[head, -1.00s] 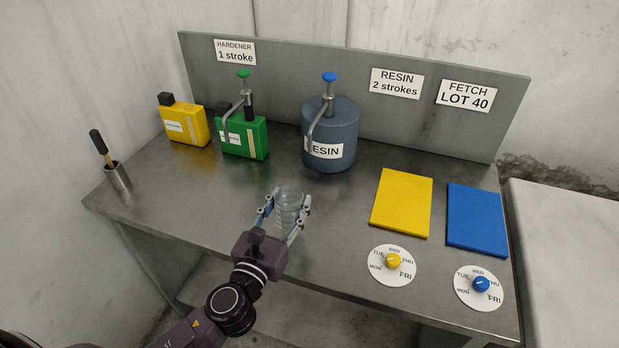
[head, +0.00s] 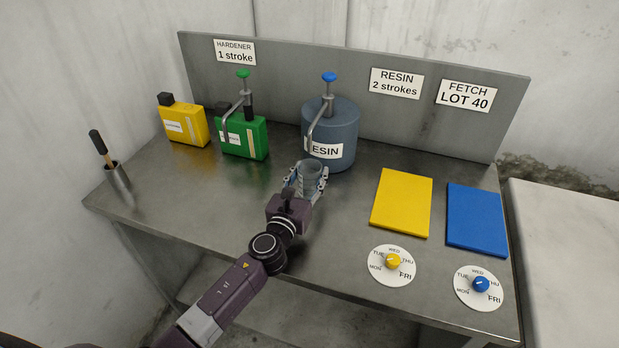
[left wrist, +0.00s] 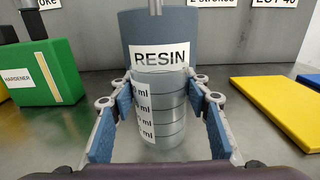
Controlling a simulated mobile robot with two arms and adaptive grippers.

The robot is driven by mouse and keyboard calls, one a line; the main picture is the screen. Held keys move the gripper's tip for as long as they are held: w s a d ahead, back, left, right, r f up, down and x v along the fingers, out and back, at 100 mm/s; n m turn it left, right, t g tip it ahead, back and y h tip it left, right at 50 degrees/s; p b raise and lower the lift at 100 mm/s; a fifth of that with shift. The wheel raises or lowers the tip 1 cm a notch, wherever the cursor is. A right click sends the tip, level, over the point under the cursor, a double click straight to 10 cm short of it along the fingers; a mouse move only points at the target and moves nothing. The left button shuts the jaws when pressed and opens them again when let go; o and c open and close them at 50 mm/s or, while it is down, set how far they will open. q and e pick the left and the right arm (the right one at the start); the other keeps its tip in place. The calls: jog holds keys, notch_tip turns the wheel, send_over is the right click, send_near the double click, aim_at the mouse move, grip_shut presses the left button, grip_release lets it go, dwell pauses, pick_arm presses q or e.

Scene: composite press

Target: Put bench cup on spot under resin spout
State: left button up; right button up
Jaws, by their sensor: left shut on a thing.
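The bench cup (head: 311,174) is a clear cup with ml marks. My left gripper (head: 308,180) is shut on it, and the cup stands upright between the blue pads, also seen in the left wrist view (left wrist: 160,115). The cup is just in front of the blue-grey resin can (head: 335,120) with its RESIN label. The resin spout (head: 317,118) curves down from the blue-topped pump, its tip just behind and above the cup. I cannot tell whether the cup's base touches the bench. My right gripper is not in view.
A green hardener can (head: 243,136) with a pump and a yellow can (head: 183,123) stand to the left. A brush pot (head: 118,178) is at the far left. Yellow (head: 402,202) and blue (head: 477,219) mats lie right, with dials in front. The bench between is clear.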

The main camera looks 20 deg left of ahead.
pick_arm(q)
jog(key=shift+f, duration=0.25)
jog(key=o, duration=1.1)
jog(key=shift+s+r, duration=0.1)
jog(key=shift+r, duration=0.05)
jog(key=s, duration=1.2)
jog(key=shift+a+b, duration=0.2)
jog(key=shift+b, duration=0.2)
jog(key=shift+w, duration=0.1)
